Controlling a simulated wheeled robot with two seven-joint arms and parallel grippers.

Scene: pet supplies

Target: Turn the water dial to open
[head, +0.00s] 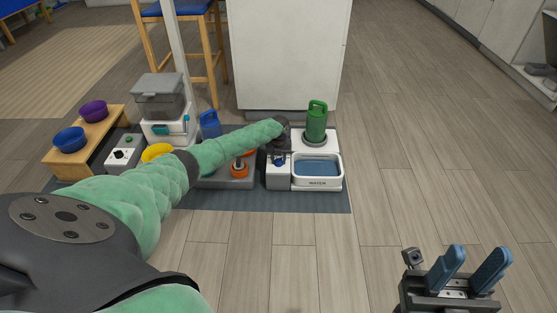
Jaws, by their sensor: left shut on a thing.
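The water station is a white unit with a blue-filled basin (318,168) labelled WATER and a green bottle (316,122) standing upright behind it. On its left side is a white block (279,179) with the small blue water dial (279,162) on it. My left gripper (280,157) reaches down over this block from behind and is shut on the dial. The gripper and arm hide much of the dial, so its setting cannot be read. My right gripper (470,268) is open and empty over the bare floor at the lower right.
A dark mat (300,201) lies under the stations. Left of the water station are a grey tray with an orange item (239,169), a blue jug (209,125), a yellow bowl (157,152), a food dispenser (158,97) and a wooden stand with bowls. A white cabinet stands behind.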

